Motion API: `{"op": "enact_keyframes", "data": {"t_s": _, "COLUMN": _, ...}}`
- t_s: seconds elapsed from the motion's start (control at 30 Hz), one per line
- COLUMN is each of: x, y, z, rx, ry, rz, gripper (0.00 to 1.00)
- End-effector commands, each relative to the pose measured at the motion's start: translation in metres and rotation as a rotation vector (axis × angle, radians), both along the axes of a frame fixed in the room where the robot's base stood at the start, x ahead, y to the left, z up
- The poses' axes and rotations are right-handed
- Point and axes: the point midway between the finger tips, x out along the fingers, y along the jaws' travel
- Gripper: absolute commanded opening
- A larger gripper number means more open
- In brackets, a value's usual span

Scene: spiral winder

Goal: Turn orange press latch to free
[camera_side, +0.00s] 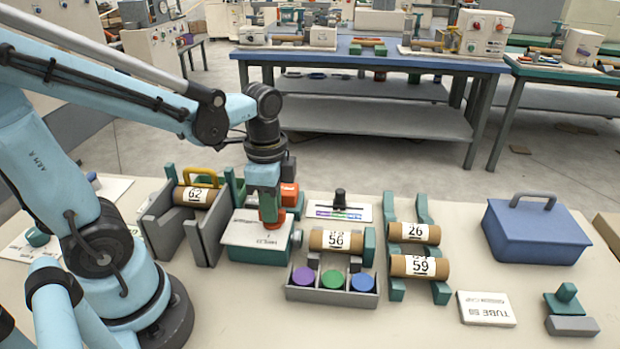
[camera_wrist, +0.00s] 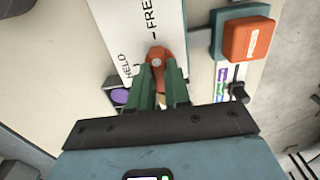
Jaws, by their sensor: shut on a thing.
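The orange latch (camera_wrist: 157,58) sits on a white plate (camera_wrist: 122,35) marked HELD and FREE. In the wrist view its round pivot end shows just beyond my fingertips, with the HELD mark to its left and the FREE mark above it. The fingers hide the rest of the latch, so I cannot tell exactly which mark it points to. My gripper (camera_wrist: 160,82) is shut on the latch with its two green fingers. In the side view my gripper (camera_side: 268,208) reaches down onto the white-topped green press box (camera_side: 245,238).
An orange block (camera_wrist: 246,40) on a teal base is right of the latch. Tube 62 (camera_side: 196,195) lies in a grey cradle to the left. A blue toolbox (camera_side: 535,230) stands farther right.

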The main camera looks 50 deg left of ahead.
Motion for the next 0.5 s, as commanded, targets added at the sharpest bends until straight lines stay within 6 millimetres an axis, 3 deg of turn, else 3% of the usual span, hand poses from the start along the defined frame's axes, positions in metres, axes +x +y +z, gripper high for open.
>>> {"op": "enact_keyframes", "data": {"t_s": 0.27, "x": 0.0006, "y": -0.0001, "z": -0.0002, "rx": 0.000, "ry": -0.003, "rz": -0.005, "gripper": 0.00}}
{"op": "enact_keyframes", "data": {"t_s": 0.3, "x": 0.0006, "y": -0.0001, "z": -0.0002, "rx": 0.000, "ry": -0.003, "rz": -0.006, "gripper": 0.22}}
{"op": "enact_keyframes", "data": {"t_s": 0.43, "x": 0.0004, "y": -0.0001, "z": -0.0001, "rx": 0.001, "ry": -0.002, "rz": -0.004, "gripper": 0.42}}
{"op": "enact_keyframes", "data": {"t_s": 0.5, "x": 0.0003, "y": -0.0001, "z": -0.0001, "rx": 0.000, "ry": -0.001, "rz": -0.004, "gripper": 0.43}}
